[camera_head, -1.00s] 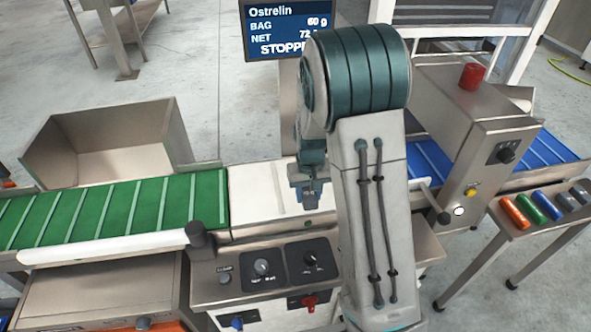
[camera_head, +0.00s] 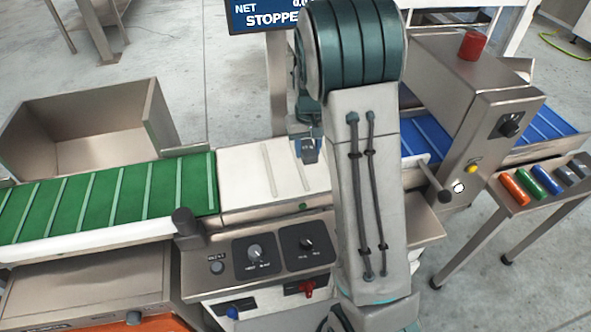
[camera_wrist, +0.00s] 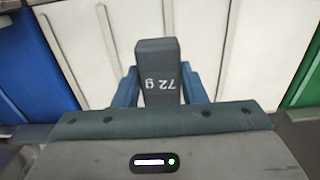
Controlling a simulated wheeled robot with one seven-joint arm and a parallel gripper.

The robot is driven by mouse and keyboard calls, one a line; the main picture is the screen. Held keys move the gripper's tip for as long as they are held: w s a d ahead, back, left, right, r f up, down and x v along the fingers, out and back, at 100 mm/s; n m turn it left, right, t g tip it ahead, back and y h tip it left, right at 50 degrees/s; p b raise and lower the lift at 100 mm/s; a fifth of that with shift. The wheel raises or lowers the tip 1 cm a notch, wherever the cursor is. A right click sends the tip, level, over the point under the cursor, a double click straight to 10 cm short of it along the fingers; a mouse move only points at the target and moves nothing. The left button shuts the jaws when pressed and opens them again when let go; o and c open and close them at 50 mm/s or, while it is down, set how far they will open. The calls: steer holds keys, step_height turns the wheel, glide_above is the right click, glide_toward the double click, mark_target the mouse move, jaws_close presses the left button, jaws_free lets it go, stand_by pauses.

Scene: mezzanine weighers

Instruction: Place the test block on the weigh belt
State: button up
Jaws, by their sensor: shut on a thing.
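The test block (camera_wrist: 156,62) is dark grey and marked "72 g", which reads upside down in the wrist view. My gripper (camera_head: 309,148) has its blue fingers shut on the block's two sides; the fingers also flank it in the wrist view (camera_wrist: 160,88). The weigh belt (camera_head: 243,180) is the white section between the green and blue belts, and it also shows pale behind the block in the wrist view (camera_wrist: 95,50). The block is over the white belt and appears raised clear of it. My arm hides the belt's right part in the head view.
The green belt (camera_head: 110,200) lies left and the blue belt (camera_head: 425,138) right, leading into a metal housing (camera_head: 480,85). A display (camera_head: 265,12) reads "STOPPED". A control panel (camera_head: 265,252) fronts the belt. A rack (camera_head: 555,190) at right holds several coloured cylinders.

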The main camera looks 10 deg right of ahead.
mark_target(296, 179)
steer(key=a+f, duration=0.1)
steer(key=s+a, duration=0.1)
steer(key=s+a+f, duration=0.1)
steer(key=shift+a+f, duration=0.3)
steer(key=shift+a, duration=0.05)
steer(key=shift+f, duration=1.95)
steer(key=shift+f, duration=0.2)
steer(key=o, duration=1)
steer(key=shift+r, duration=0.1)
